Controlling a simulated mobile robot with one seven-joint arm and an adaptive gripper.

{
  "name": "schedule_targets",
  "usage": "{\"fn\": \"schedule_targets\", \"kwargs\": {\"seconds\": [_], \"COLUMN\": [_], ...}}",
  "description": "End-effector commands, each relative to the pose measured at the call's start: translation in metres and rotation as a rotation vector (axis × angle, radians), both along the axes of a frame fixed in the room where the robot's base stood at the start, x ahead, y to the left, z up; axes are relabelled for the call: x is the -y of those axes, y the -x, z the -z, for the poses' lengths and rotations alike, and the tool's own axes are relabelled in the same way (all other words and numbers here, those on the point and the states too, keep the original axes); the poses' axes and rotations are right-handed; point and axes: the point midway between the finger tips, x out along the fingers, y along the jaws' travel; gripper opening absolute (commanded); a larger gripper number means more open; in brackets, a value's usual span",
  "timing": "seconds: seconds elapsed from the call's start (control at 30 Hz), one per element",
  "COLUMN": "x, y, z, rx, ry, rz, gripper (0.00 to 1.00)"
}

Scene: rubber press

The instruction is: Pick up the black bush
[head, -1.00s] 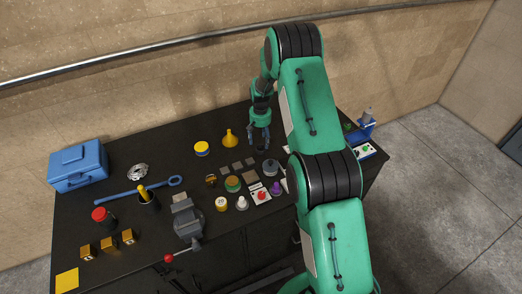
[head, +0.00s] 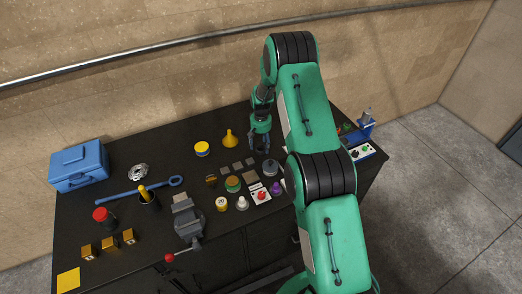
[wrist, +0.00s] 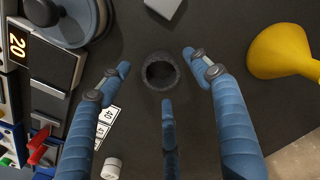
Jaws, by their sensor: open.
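The black bush (wrist: 148,72) is a short dark ring standing on the black bench top, its round hole facing up in the wrist view. My gripper (wrist: 156,66) is open above it. One blue finger is to the left of the bush, one to the right, and a third is below it in the picture. The fingertips look apart from the bush. In the head view my gripper (head: 260,148) hangs low over the back part of the bench, and the bush cannot be made out there.
A yellow funnel (wrist: 283,54) stands to the right of my fingers. A grey round lidded object (wrist: 68,22) is close on the left, beside a lit display (wrist: 17,44). A small grey block (wrist: 165,7) is at the top. A white cylinder (wrist: 111,168) and numbered card (wrist: 103,124) lie lower left.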

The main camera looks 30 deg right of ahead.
Motion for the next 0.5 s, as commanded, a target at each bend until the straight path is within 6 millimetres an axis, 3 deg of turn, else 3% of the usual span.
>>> {"fn": "schedule_targets", "kwargs": {"seconds": [0.23, 0.5], "x": [0.0, 0.0], "y": [0.0, 0.0], "z": [0.02, 0.025], "rx": [0.0, 0.001], "ry": [0.0, 0.0], "rz": [0.0, 0.0], "gripper": [0.63, 0.63]}}
